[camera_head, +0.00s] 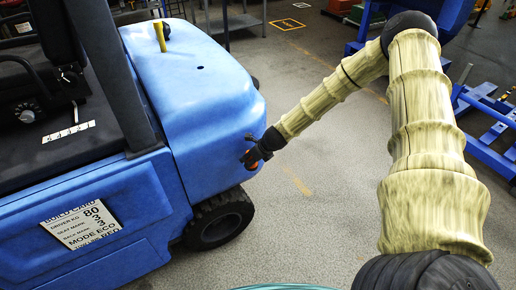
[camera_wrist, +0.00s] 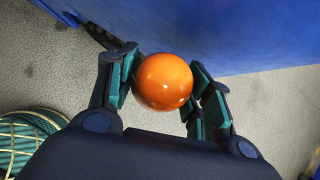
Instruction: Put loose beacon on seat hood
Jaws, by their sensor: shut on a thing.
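My gripper (camera_wrist: 165,88) is shut on an orange ball-shaped thing, which I take to be the loose beacon (camera_wrist: 163,81). The beacon sits between the green-padded fingers. A dark flat deck (camera_head: 70,115), perhaps the seat hood, lies at the left, with a white numbered strip (camera_head: 68,132) and a dial (camera_head: 27,116). I cannot tell for certain which surface is the seat hood.
A dark post (camera_head: 118,75) stands between the deck and the rear body. A yellow peg (camera_head: 160,36) stands on the rear body. A build card (camera_head: 82,224) is on the blue side. A rear wheel (camera_head: 220,218) is below.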

